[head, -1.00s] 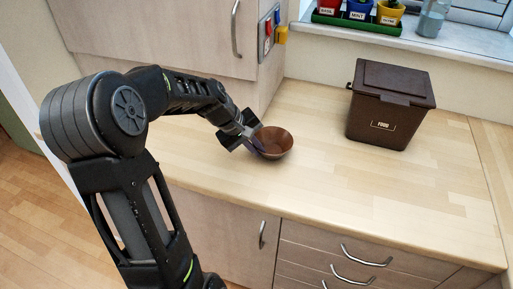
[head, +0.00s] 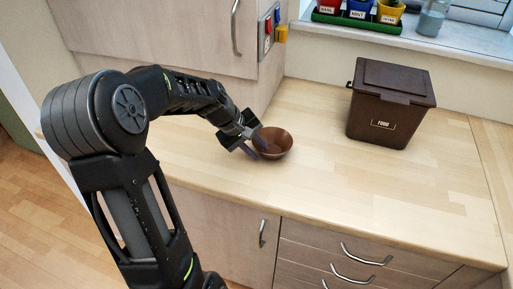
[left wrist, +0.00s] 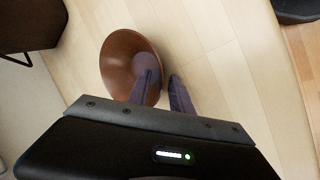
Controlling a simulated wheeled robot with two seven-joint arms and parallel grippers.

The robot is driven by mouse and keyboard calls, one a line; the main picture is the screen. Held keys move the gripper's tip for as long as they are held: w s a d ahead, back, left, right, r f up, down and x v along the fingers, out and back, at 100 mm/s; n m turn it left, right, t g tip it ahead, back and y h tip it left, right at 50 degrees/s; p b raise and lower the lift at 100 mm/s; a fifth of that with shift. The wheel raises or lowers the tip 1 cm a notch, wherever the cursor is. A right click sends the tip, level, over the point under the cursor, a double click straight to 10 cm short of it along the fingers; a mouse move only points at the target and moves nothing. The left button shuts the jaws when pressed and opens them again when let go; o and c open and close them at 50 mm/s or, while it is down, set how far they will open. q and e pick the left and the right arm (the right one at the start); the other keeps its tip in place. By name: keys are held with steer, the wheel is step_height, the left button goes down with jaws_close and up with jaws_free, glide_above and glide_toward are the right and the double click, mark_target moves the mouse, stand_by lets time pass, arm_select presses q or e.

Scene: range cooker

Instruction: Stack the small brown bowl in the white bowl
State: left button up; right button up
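A brown bowl (head: 279,142) stands upright on the wooden counter, left of its middle; it also shows in the left wrist view (left wrist: 122,62). My left gripper (head: 257,143) is at the bowl's left side. Its two fingers (left wrist: 162,78) are apart in the left wrist view, one overlapping the bowl's inside and the other beyond its rim. The bowl's wall seems to lie between them, and I cannot tell whether they touch it. No white bowl shows in these views. My right gripper is not in view.
A dark brown food bin (head: 388,108) stands at the back right of the counter (head: 350,190). Potted herbs (head: 357,12) and a glass bottle (head: 431,18) stand on the windowsill. A cabinet (head: 160,35) is behind my left arm.

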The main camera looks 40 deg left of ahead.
arm_select(q)
steer(key=b+v, duration=0.1)
steer(key=v, duration=1.1)
steer(key=shift+r, duration=0.1)
